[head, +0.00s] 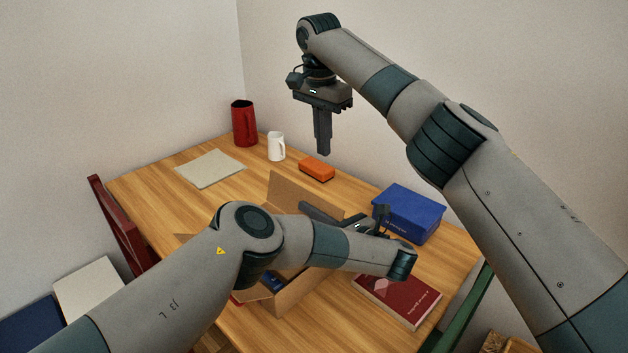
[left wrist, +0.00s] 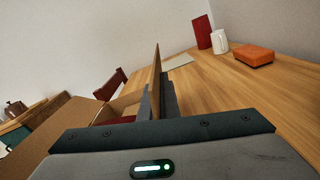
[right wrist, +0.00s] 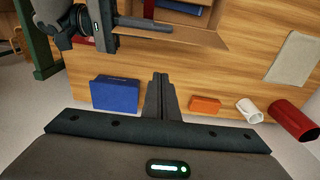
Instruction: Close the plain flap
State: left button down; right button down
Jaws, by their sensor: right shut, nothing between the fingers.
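An open cardboard box (head: 296,296) stands on the table, partly hidden behind my left arm. One plain brown flap (head: 288,190) stands upright on its far side; it shows edge-on in the left wrist view (left wrist: 156,72). My left gripper (head: 318,213) is at this flap, with one finger on each side and the flap filling the narrow gap; its fingers also show in the left wrist view (left wrist: 156,100). Dark blue and red items lie inside the box. My right gripper (head: 323,150) is shut and empty, pointing down above the table's far side.
A blue box (head: 408,214) and a red book (head: 398,298) lie right of the cardboard box. An orange block (head: 317,169), a white mug (head: 276,147), a red pitcher (head: 243,124) and a beige sheet (head: 210,168) are farther back. A dark red chair (head: 120,225) stands at the left edge.

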jog(key=shift+f, duration=0.1)
notch_tip(320, 180, down, 9)
jog(key=s+a, duration=0.2)
jog(key=shift+s, duration=0.15)
dwell(0.8)
jog(key=shift+a, duration=0.1)
